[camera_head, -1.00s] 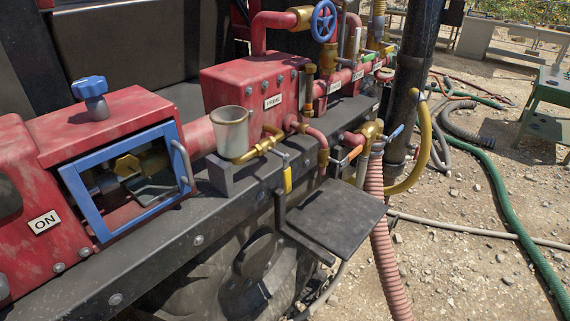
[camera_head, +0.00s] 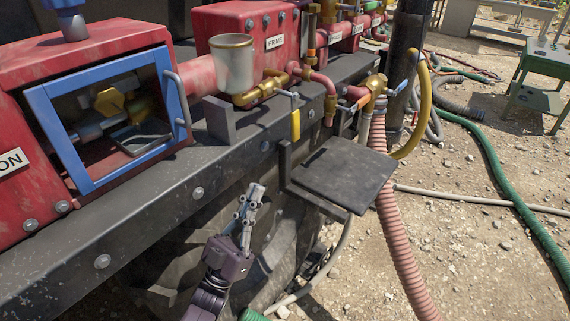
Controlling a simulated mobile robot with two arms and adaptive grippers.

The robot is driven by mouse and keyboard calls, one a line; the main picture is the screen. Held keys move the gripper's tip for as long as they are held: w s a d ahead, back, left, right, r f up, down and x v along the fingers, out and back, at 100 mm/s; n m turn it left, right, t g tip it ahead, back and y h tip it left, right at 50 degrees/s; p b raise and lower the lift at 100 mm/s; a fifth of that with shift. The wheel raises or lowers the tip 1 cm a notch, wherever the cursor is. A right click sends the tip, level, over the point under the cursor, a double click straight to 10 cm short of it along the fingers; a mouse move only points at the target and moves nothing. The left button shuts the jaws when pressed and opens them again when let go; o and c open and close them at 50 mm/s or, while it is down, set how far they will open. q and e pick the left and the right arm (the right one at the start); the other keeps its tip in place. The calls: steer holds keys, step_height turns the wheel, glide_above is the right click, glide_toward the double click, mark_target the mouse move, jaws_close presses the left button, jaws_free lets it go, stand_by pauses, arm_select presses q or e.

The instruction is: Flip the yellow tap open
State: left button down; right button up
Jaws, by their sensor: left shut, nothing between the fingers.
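The yellow tap (camera_head: 295,124) is a small yellow lever. It hangs straight down from a grey stem at the end of the brass pipe (camera_head: 262,92), just right of the grey cup (camera_head: 232,64). My left gripper (camera_head: 254,192) is shut and empty, with its fingers pointing up. In the picture it is below and left of the yellow tap, in front of the dark machine side, and apart from the tap. My right gripper is not in view.
A dark flat shelf (camera_head: 345,172) juts out right of and below the tap. A blue-framed window (camera_head: 58,133) is at the left. An orange-handled tap (camera_head: 358,103) and a blue-handled tap (camera_head: 399,88) are right of the yellow one. A ribbed pink hose (camera_head: 393,228) hangs beyond the shelf.

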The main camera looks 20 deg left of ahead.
mark_target(292, 126)
arm_select(q)
steer(key=p+x, duration=0.1)
steer(key=x, duration=0.3)
steer(key=w+f+x, duration=0.1)
steer(key=x, duration=0.3)
steer(key=w+p+x, duration=0.1)
steer(key=x, duration=0.3)
steer(key=shift+d+f+p, duration=0.35)
steer(key=shift+f, duration=0.1)
steer(key=shift+w+d, duration=0.15)
steer(key=shift+w, duration=0.2)
steer(key=shift+r, duration=0.1)
steer(key=shift+s, duration=0.1)
